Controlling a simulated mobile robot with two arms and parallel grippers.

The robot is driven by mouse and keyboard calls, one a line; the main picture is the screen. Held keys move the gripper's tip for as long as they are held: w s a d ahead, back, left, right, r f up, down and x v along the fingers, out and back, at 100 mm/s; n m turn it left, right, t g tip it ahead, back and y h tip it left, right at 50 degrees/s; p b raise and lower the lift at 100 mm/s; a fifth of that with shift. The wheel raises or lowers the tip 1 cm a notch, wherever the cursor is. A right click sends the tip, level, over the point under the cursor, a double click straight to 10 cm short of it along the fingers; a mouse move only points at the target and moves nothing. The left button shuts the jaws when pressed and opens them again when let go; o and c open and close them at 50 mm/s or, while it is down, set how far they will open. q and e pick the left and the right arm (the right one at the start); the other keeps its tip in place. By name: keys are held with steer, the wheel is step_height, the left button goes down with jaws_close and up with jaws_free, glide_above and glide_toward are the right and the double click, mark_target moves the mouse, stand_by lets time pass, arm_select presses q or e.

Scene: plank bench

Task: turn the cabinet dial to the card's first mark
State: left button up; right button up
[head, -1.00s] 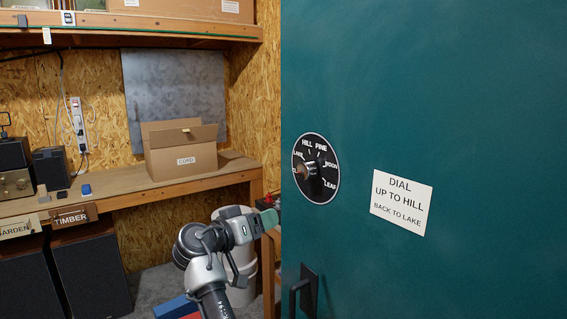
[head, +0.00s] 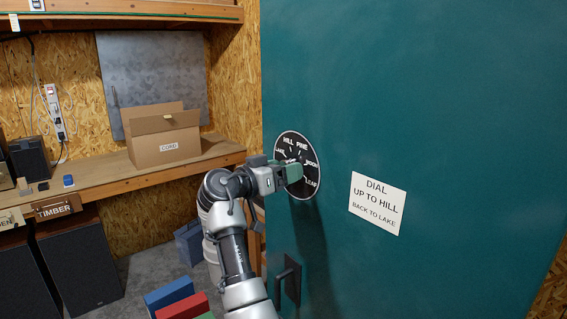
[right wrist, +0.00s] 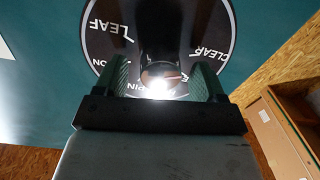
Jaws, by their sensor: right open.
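The black dial (head: 303,150) is on the teal cabinet front (head: 430,90), with white words around its rim; HILL and PINE are at its top. My right gripper (head: 294,172) is at the dial and covers its lower left and middle. In the right wrist view the open fingers (right wrist: 161,80) stand either side of the round knob (right wrist: 160,70), with gaps visible. A red line shows on the knob; which word it meets is unclear. The card (head: 377,204) right of the dial reads DIAL, UP TO HILL, BACK TO LAKE. My left gripper is out of view.
A black handle (head: 288,280) juts from the cabinet below the dial. A wooden bench (head: 110,185) with a carton (head: 165,140) marked CORD stands at left. Blue and red blocks (head: 180,303) are low by my right arm. The cabinet front around the card is clear.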

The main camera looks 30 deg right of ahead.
steer(key=shift+d, duration=0.15)
steer(key=c, duration=0.9)
steer(key=shift+w+f+m+g+h+b, duration=0.1)
steer(key=shift+m+g+h+b, duration=0.1)
steer(key=shift+m+b, duration=4.5)
steer(key=shift+m+g+h+b, duration=0.1)
steer(key=shift+m+h+b, duration=0.1)
steer(key=shift+m+b, duration=4.5)
